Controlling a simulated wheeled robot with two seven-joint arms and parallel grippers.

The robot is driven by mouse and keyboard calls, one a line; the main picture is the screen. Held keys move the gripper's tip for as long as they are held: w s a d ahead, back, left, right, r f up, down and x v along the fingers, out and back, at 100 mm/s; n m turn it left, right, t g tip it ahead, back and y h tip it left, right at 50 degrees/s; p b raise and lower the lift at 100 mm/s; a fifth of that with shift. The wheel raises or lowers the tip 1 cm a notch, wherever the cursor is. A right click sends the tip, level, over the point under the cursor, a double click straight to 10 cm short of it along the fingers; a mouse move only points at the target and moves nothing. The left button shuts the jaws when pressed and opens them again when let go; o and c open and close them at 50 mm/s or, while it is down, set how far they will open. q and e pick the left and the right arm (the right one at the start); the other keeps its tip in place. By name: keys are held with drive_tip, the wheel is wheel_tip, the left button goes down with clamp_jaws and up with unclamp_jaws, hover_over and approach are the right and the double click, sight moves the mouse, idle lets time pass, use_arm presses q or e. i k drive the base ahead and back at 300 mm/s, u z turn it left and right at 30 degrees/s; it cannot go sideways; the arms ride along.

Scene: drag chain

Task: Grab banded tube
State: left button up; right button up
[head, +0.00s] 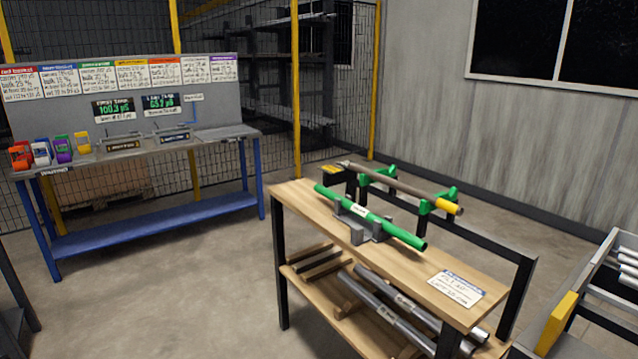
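A green tube (396,231) with a pale label band around its middle lies in a grey cradle (368,229) on the wooden workbench (318,218). Behind it, a thin grey-brown rod (405,187) with a yellow end rests across green supports (438,200). I cannot tell for sure which of these the task calls the banded tube. Neither of my grippers shows in the head view.
Grey tubes (394,314) lie on the bench's lower shelf. A card (456,288) lies at the bench's near right end. A blue-legged table (150,213) with coloured rolls (63,149) stands at left. A metal rack (610,278) stands at right. Open floor lies between.

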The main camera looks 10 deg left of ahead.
sight(452, 209)
drive_tip(key=u, duration=0.45)
drive_tip(key=k, duration=1.05)
drive_tip(key=u, duration=1.05)
drive_tip(key=i, duration=3.1)
drive_tip(key=z, duration=1.55)
drive_tip(key=i, duration=1.15)
drive_tip(key=z, duration=1.15)
